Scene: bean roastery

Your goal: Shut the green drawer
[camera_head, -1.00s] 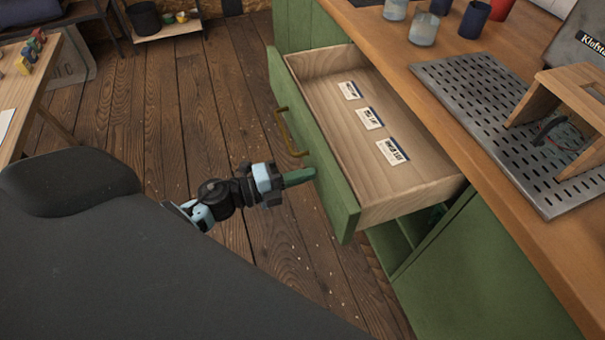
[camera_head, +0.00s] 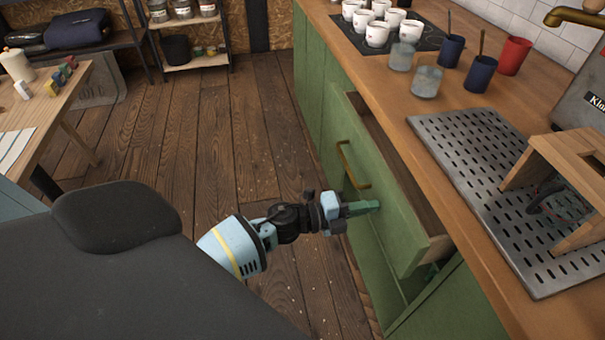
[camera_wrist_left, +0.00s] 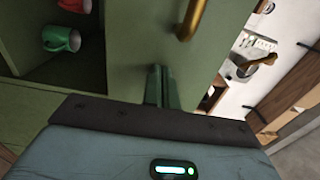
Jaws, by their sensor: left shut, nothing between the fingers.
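The green drawer (camera_head: 385,185) in the head view is partly open, with a narrow strip of its wooden inside showing behind the front. Its brass handle (camera_head: 350,165) is on the front, and it also shows in the left wrist view (camera_wrist_left: 191,18). My left gripper (camera_head: 376,206) is shut and empty, its green fingertips at the drawer front, below and to the right of the handle. In the left wrist view the closed fingers (camera_wrist_left: 157,85) point at the green front and seem to touch it. My right gripper is not in view.
The wooden counter (camera_head: 390,97) above the drawer holds a perforated metal tray (camera_head: 450,150), a wooden stand (camera_head: 560,165), cups and glasses. An open compartment below the drawer holds a green mug (camera_wrist_left: 60,40) and a red one (camera_wrist_left: 75,5). The floor (camera_head: 225,140) left of the cabinet is clear.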

